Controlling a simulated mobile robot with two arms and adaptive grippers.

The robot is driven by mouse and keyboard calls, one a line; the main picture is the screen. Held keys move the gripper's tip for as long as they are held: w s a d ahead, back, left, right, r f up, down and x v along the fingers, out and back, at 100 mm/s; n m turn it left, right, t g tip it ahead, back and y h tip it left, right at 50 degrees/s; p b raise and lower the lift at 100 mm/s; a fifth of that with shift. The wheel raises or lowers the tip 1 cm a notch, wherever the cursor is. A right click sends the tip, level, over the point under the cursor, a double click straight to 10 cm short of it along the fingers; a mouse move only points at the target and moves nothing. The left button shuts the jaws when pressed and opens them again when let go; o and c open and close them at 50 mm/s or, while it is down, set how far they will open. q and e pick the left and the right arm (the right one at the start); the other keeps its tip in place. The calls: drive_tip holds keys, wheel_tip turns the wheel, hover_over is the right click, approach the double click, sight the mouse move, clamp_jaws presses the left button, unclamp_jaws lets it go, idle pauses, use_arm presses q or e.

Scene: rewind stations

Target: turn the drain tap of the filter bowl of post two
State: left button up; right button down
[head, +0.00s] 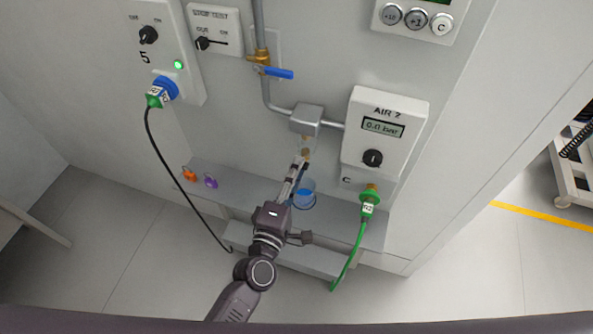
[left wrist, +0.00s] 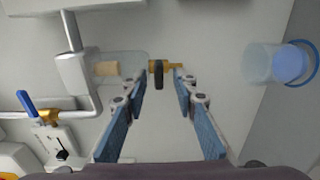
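The filter head, a grey block (head: 306,120), sits on the pipe left of the AIR 2 box. Its clear filter bowl (left wrist: 132,62) with a tan element inside shows in the left wrist view. The brass drain tap (left wrist: 172,66) with a black knob (left wrist: 158,74) is at the bowl's end. My left gripper (left wrist: 160,76) is open, its two blue-padded fingers on either side of the knob, with gaps seeming to show on both sides. In the head view my left gripper (head: 303,160) reaches up below the block and hides most of the bowl and tap. My right gripper is not in view.
A clear cup with blue (head: 304,196) stands on the shelf (head: 238,187) under the filter. The AIR 2 box (head: 384,135) with a green hose (head: 357,245) is to the right. A blue-handled valve (head: 278,73) is above. Orange (head: 189,174) and purple (head: 210,182) pieces lie left.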

use_arm(q)
drive_tip(key=v, duration=1.2)
idle(0.4)
drive_tip(key=s+a+f+m+g+y, duration=0.1)
drive_tip(key=s+a+f+m+g, duration=0.15)
drive_tip(key=f, duration=0.75)
drive_tip(key=s+a+f+m+g, duration=0.2)
drive_tip(key=f+m+g, duration=0.15)
drive_tip(key=f, duration=0.75)
drive_tip(key=s+a+f+m+g+y, duration=0.1)
drive_tip(key=s+a+f+m+g, duration=0.2)
drive_tip(key=f, duration=0.7)
drive_tip(key=s+a+f+m+g+y, duration=0.1)
drive_tip(key=s+a+f+m+g, duration=0.2)
drive_tip(key=s+f, duration=0.6)
drive_tip(key=s+a+f+m+g+y, duration=0.2)
drive_tip(key=s+a+f, duration=0.6)
drive_tip(key=s, duration=0.8)
drive_tip(key=f+m+g, duration=0.1)
drive_tip(key=m+g, duration=0.1)
drive_tip(key=m, duration=0.1)
drive_tip(key=shift+s+a+f+y, duration=0.2)
drive_tip(key=shift+a+f+y, duration=0.1)
drive_tip(key=shift+a+f, duration=0.1)
drive_tip(key=shift+c, duration=0.6)
